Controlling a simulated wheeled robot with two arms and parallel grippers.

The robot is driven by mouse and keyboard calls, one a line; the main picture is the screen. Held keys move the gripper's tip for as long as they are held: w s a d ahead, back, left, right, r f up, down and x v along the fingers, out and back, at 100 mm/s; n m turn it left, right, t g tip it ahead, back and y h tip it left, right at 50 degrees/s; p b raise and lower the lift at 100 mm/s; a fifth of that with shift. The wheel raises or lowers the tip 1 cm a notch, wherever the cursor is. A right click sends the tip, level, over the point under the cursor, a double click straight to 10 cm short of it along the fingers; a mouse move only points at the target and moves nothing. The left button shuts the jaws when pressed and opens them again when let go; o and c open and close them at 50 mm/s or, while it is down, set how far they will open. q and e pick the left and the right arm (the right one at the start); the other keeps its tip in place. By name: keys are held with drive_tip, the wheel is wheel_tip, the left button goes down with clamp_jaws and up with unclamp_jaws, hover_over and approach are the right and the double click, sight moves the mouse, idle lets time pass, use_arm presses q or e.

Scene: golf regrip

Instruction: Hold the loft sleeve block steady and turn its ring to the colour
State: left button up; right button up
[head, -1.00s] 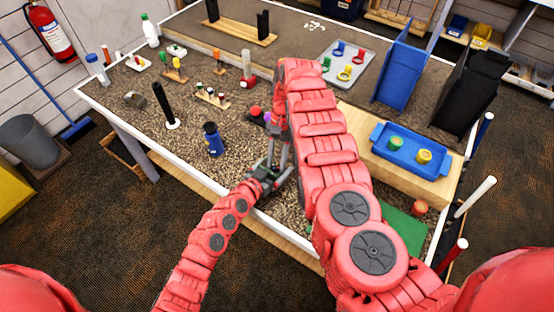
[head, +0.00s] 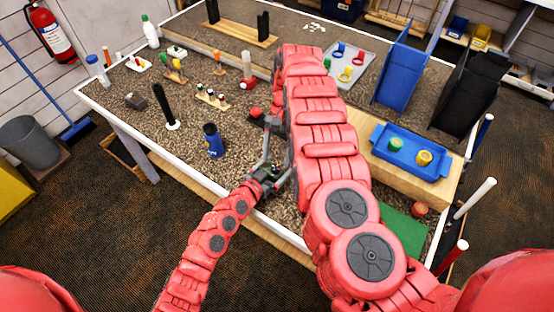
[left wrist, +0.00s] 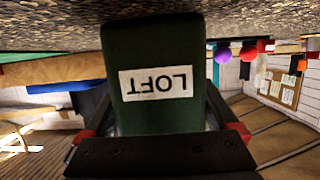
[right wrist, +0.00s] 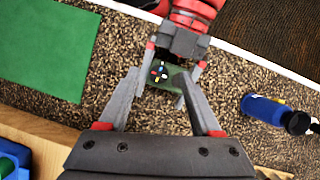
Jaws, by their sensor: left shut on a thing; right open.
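The loft sleeve block (left wrist: 155,50) is dark green with a white LOFT label, which reads upside down in the left wrist view. My left gripper (left wrist: 160,128) is shut on it, a finger on each side. In the right wrist view the block's end (right wrist: 160,88) shows small coloured dots, including red, blue and yellow; the ring's setting is too small to read. My right gripper (right wrist: 158,80) is open, its fingertips apart around the line of sight to the block. I cannot tell whether they touch it. In the head view my right arm partly covers this spot.
A blue bottle (head: 213,140) stands left of the grippers. A red ball (head: 255,112) lies just beyond them. A green mat (head: 403,230) and a blue tray (head: 410,167) on a wooden block (head: 375,150) are to the right. A black post (head: 163,103) stands farther left.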

sight(277, 165)
wheel_tip(277, 165, up, 6)
drive_tip(key=shift+r, duration=0.2)
use_arm(q)
drive_tip(key=o, duration=1.2)
